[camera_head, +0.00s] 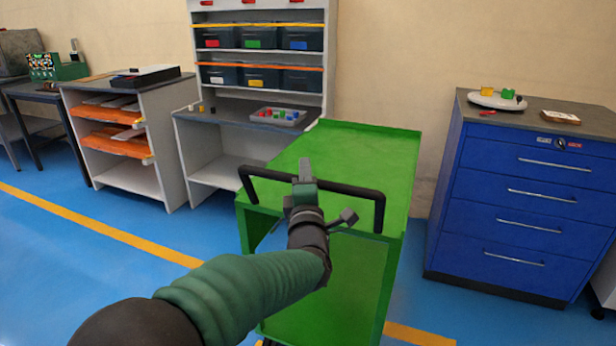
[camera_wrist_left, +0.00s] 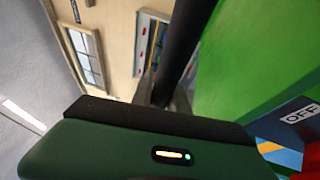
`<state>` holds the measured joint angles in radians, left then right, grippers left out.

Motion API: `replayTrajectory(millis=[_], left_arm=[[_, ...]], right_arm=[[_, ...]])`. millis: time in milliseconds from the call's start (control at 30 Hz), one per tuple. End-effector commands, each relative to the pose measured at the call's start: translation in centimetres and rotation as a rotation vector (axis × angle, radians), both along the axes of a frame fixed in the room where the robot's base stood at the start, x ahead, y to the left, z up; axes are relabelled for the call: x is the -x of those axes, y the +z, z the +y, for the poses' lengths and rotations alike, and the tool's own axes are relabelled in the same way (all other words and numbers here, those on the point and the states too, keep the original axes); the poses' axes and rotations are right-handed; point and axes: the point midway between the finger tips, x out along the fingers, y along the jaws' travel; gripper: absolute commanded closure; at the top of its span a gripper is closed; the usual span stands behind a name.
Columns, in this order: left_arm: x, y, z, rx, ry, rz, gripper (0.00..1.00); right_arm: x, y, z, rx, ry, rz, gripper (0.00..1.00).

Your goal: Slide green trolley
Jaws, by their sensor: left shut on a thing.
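In the left wrist view the dark handle bar (camera_wrist_left: 182,50) passes between the gripper fingers, with the green trolley side (camera_wrist_left: 255,55) to the right. My right gripper is in neither view.
A blue drawer cabinet (camera_head: 530,210) stands to the right of the trolley. A grey shelf unit (camera_head: 225,165) with bins stands behind and left of it. An orange-shelved rack (camera_head: 165,180) is further left. The blue floor (camera_head: 110,280) at left is clear.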

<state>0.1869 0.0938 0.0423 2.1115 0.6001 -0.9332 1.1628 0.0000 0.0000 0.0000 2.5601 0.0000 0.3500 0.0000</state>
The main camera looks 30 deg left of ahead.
Motion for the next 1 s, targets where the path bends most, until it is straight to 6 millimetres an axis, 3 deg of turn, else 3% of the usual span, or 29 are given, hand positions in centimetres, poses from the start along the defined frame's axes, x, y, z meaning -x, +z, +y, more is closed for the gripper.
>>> replayTrajectory(millis=[533, 567, 700, 1000], left_arm=[[0.32, -0.33, -0.33, 0.001, -0.006, 0.009, 1.0], [0.32, -0.33, -0.33, 0.002, -0.006, 0.008, 0.78], [0.35, -0.22, -0.28, 0.001, -0.005, 0.006, 0.59], [0.42, -0.03, -0.19, 0.0, -0.002, 0.001, 0.59]], right_arm=[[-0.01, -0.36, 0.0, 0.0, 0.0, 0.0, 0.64], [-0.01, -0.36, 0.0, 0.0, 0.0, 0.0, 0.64], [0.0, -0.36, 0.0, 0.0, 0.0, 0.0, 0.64], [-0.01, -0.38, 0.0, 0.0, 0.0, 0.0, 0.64]])
